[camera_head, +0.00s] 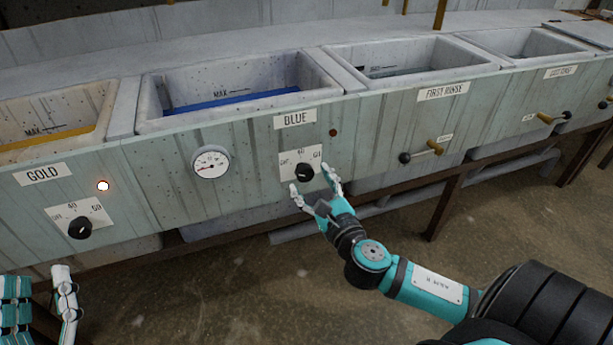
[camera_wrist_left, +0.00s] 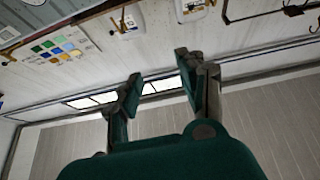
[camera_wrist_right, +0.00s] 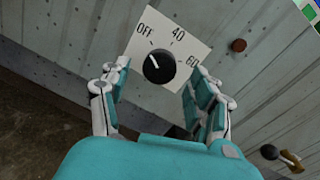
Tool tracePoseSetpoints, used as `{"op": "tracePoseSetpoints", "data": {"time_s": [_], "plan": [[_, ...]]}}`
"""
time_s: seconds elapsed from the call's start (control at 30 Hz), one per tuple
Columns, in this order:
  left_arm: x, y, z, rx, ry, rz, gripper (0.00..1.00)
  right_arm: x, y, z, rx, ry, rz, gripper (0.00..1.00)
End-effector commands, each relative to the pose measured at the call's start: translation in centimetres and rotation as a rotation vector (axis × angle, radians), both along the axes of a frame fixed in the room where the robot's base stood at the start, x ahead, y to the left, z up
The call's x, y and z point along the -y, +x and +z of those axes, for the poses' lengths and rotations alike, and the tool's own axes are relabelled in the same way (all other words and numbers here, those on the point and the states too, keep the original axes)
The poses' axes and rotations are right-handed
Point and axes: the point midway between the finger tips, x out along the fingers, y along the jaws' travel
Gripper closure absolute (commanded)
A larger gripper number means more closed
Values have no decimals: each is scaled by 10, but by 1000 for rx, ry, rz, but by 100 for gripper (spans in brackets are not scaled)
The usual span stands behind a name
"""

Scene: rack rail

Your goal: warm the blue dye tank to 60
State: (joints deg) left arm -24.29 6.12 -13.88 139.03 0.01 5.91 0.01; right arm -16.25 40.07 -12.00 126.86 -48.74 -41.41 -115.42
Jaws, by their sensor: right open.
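The blue tank (camera_head: 140,122) is a basin set in the bench, with blue dye (camera_head: 230,99) inside below a MAX mark. Its black knob (camera_head: 305,172) sits on a white OFF-40-60 plate under the BLUE label (camera_head: 296,119). In the right wrist view the knob's white pointer line (camera_wrist_right: 154,62) is turned to the OFF side. The dial gauge (camera_head: 210,163) is left of the knob; its reading is too small to tell. My right gripper (camera_head: 313,184) is open, its fingers either side of the knob, apart from it. My left gripper (camera_head: 40,288) is open and empty at lower left.
The gold tank (camera_head: 105,115) at left has its own knob (camera_head: 80,228) and a lit lamp (camera_head: 103,186). The blue side's small lamp (camera_head: 333,132) is dark red. Rinse tank taps (camera_head: 428,150) stick out to the right. The floor before the bench is clear.

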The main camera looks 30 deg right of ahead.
Motion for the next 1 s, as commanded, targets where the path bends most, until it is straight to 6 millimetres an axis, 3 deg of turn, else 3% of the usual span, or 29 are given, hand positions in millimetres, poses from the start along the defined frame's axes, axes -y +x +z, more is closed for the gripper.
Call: {"op": "tracePoseSetpoints", "data": {"time_s": [0.23, 0.6, 1.0], "plan": [[0, -10, 14, 100, -29, -5, 60, 5, 28, 0, 3, -1, 1, 38], [-1, -12, 17, 120, -34, -6, 60, 6, 32, 0, 0, 0, 1, 38], [-1, -12, 17, 118, -33, -6, 60, 5, 32, 0, 0, 0, 0, 89]]}}
